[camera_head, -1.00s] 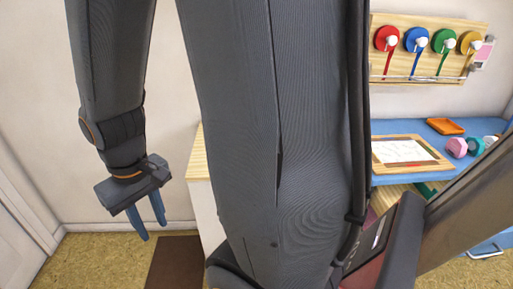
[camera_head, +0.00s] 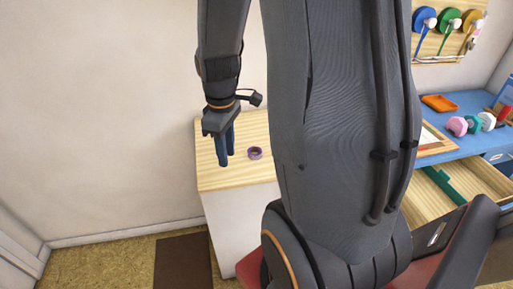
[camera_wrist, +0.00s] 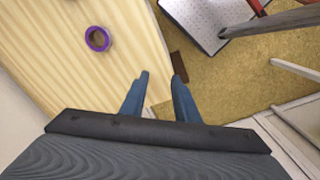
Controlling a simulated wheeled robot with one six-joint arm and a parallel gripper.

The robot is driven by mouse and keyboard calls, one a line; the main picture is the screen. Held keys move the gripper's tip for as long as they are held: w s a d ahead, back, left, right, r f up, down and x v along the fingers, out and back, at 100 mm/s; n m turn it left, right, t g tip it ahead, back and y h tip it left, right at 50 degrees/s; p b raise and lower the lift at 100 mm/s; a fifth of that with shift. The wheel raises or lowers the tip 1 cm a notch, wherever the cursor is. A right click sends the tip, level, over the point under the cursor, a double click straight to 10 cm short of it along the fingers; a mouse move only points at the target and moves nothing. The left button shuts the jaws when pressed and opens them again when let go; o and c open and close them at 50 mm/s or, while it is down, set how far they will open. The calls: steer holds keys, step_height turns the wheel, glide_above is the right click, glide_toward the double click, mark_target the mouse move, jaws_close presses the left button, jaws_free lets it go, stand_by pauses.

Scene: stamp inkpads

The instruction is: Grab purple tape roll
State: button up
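The purple tape roll (camera_head: 255,153) lies flat on top of the light wooden cabinet (camera_head: 235,182). My gripper (camera_head: 224,163) points down near the cabinet's left part, to the left of the roll in the head view. In the wrist view the two blue fingers (camera_wrist: 160,78) are apart with nothing between them. The gripper is clear of the roll.
My arm hides part of the cabinet's right side. A brown mat (camera_head: 183,262) lies on the floor.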

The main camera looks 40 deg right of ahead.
mark_target(256, 155)
steer(key=w+d+n+p, duration=0.25)
steer(key=d+n, duration=0.35)
steer(key=d, duration=0.5)
steer(key=shift+s+d+f+p, duration=0.1)
steer(key=shift+d+f+p, duration=0.25)
steer(key=shift+f, duration=1.05)
steer(key=shift+w+d+f+p, duration=0.1)
steer(key=shift+f+p, duration=0.5)
steer(key=shift+f, duration=0.75)
steer(key=shift+s+d+f+p, duration=0.1)
steer(key=shift+d+f+p, duration=0.25)
steer(key=shift+f, duration=1.05)
steer(key=shift+a, duration=0.1)
jaws_close()
